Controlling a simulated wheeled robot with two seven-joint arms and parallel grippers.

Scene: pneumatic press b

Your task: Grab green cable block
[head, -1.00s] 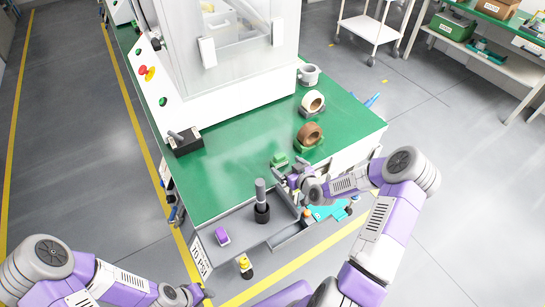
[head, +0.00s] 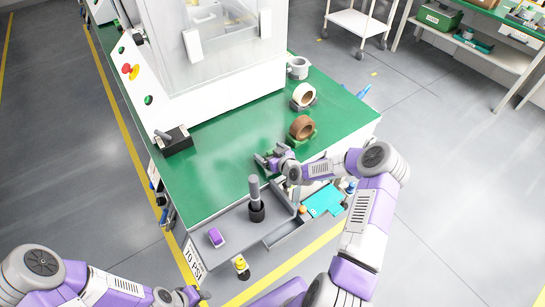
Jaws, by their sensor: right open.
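My left gripper (head: 194,296) is low at the bottom left, in front of the bench and far from the block. Its fingers are too small to read.
The white press (head: 225,85) rises behind. A grey tray (head: 235,227) with a black-and-grey cylinder (head: 256,208) lies in front.

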